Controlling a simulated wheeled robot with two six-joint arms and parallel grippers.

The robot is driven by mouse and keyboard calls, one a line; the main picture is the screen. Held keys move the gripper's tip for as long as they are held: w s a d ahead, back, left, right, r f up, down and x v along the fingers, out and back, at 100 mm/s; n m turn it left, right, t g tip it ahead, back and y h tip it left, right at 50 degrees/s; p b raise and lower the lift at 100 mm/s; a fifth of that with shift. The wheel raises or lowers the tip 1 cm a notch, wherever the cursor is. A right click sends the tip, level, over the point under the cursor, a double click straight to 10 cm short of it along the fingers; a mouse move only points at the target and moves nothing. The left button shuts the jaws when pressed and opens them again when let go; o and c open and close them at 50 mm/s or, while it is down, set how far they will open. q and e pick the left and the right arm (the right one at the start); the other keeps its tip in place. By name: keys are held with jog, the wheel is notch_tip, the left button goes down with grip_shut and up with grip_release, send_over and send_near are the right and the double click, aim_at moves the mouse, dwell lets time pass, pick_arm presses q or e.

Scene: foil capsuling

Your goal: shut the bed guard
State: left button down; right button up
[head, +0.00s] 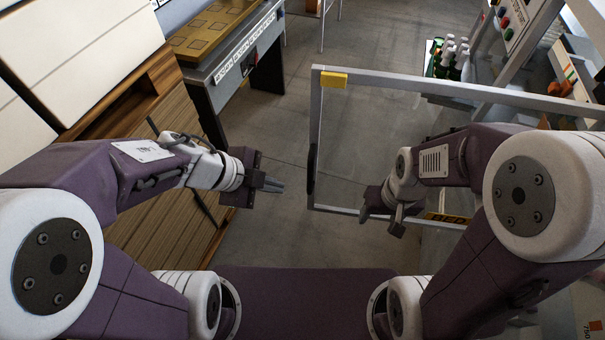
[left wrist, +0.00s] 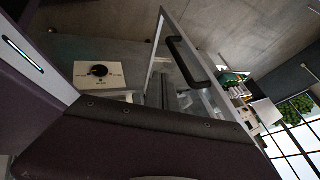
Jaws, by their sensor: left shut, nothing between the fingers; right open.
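The bed guard (head: 316,110) is a clear panel in a grey metal frame with a yellow corner piece. It stands out over the floor right of centre in the head view, swung open. Its black handle (head: 311,170) is on the left upright; the handle also shows in the left wrist view (left wrist: 190,60). My left gripper (head: 272,186) is shut and empty, left of the handle and apart from it. My right gripper (head: 381,224) is open and empty, by the guard's lower rail; I cannot tell whether it touches.
Green bottles (head: 447,60) stand at the back right by a machine with push buttons (head: 504,22). A bench with a brass-coloured plate (head: 213,28) and wooden cabinets (head: 150,85) line the left. A black knob on a pale panel (left wrist: 98,71) shows in the left wrist view. The middle floor is clear.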

pick_arm(q)
jog(key=w+d+f+p, duration=0.1)
jog(key=w+d+f, duration=0.5)
jog(key=f, duration=0.1)
jog(key=shift+w+f+p, duration=0.3)
jog(key=shift+w+f, duration=0.05)
jog(key=shift+f, duration=0.05)
jog(key=shift+r, duration=0.1)
